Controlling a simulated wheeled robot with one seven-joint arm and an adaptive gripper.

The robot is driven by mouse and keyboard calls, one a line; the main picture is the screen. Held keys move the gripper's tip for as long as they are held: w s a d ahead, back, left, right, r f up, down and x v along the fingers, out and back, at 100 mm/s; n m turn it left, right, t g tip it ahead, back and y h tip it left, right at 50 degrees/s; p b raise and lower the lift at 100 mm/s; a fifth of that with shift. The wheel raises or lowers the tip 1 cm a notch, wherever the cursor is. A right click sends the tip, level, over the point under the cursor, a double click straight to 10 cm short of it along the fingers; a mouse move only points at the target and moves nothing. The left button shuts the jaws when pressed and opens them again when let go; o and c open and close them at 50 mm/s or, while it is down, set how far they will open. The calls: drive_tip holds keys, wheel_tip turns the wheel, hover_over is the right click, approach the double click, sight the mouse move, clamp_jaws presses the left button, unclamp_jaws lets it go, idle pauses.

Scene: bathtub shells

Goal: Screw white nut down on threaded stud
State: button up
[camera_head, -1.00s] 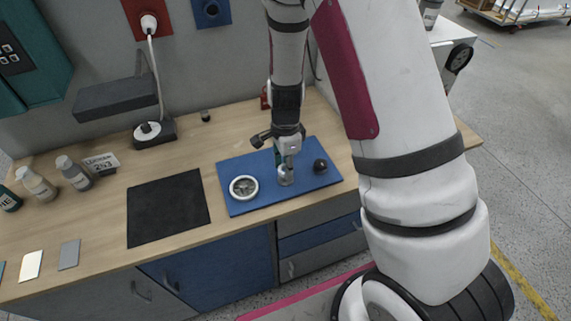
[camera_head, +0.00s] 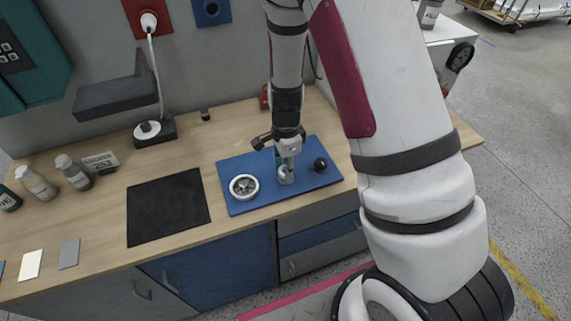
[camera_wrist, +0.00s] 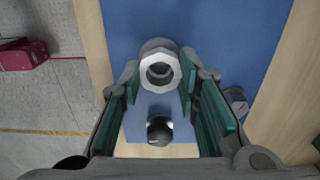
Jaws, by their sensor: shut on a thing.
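The white nut (camera_wrist: 160,70) is a faceted ring between my fingertips in the wrist view. My gripper (camera_wrist: 161,78) is shut on it, with teal-lined fingers on either side. A greyish end shows inside the nut's hole, likely the threaded stud (camera_wrist: 159,71). A grey round base (camera_wrist: 157,46) shows partly behind the nut. In the head view my gripper (camera_head: 287,168) points down at a grey round fixture (camera_head: 286,178) on the blue board (camera_head: 240,206). How far down the nut sits on the stud is hidden.
A black ball-shaped knob (camera_head: 321,164) stands right of my gripper on the board. A white ring-shaped part (camera_head: 244,187) lies to its left. A black mat (camera_head: 168,209) and several bottles are further left on the wooden bench (camera_head: 110,237).

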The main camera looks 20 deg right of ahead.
drive_tip(key=shift+f, duration=0.9)
drive_tip(key=o, duration=1)
wheel_tip(320, 180, up, 12)
drive_tip(key=shift+r, duration=0.1)
drive_tip(key=f+b, duration=0.3)
drive_tip(key=f, duration=0.1)
drive_tip(key=shift+w+f, duration=0.15)
drive_tip(key=shift+w, duration=0.05)
drive_tip(key=shift+s+f+b, duration=0.1)
drive_tip(key=shift+f+b, duration=0.2)
drive_tip(key=shift+f, duration=0.1)
drive_tip(key=shift+s+f+b, duration=0.1)
drive_tip(key=shift+f+b, duration=2.05)
drive_tip(key=shift+f, duration=1.4)
